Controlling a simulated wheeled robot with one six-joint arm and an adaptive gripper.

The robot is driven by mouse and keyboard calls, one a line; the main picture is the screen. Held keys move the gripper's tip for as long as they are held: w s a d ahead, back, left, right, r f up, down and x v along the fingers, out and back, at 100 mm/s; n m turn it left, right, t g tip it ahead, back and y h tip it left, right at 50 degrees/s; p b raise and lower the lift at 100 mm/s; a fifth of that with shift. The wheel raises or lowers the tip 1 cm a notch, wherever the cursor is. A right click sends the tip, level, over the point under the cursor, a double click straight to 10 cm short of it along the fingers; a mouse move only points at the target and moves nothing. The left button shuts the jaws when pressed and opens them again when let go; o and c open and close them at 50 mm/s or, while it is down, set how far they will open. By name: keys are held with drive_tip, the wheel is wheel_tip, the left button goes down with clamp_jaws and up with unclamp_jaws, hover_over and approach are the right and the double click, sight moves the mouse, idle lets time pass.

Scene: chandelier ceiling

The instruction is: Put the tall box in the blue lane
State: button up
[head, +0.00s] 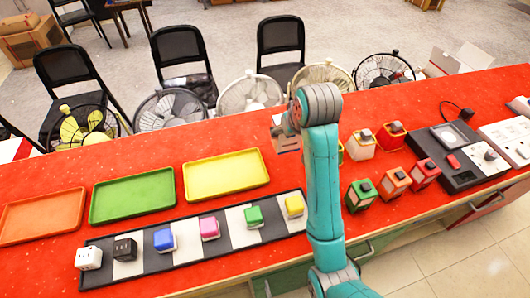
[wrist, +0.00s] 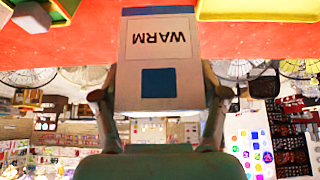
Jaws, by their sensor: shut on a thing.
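My gripper (wrist: 159,94) is shut on a white box (wrist: 157,60) with an upside-down "WARM" label and a blue square, one finger on each side. In the head view, part of a pale box (head: 288,143) shows just left of my arm's end, above the red table; the arm hides the rest. A black-and-white striped strip (head: 190,255) lies along the table's front. On it stand a blue cube (head: 164,240), a pink cube (head: 209,228), a green cube (head: 254,216) and other cubes. I cannot make out a blue lane apart from the blue cube's place.
Orange (head: 42,216), green (head: 132,195) and yellow (head: 226,174) trays lie behind the strip. Several small coloured boxes (head: 395,182) stand right of my arm, beside a black device (head: 455,155). Fans (head: 248,94) and black chairs line the far edge. Bare red table lies between trays and strip.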

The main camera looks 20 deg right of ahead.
sight(289, 150)
wheel_tip(289, 150, down, 9)
drive_tip(key=shift+d+f, duration=0.1)
idle(0.4)
drive_tip(key=o, duration=1.2)
drive_tip(key=shift+f, duration=0.1)
drive_tip(key=shift+v, duration=3.9)
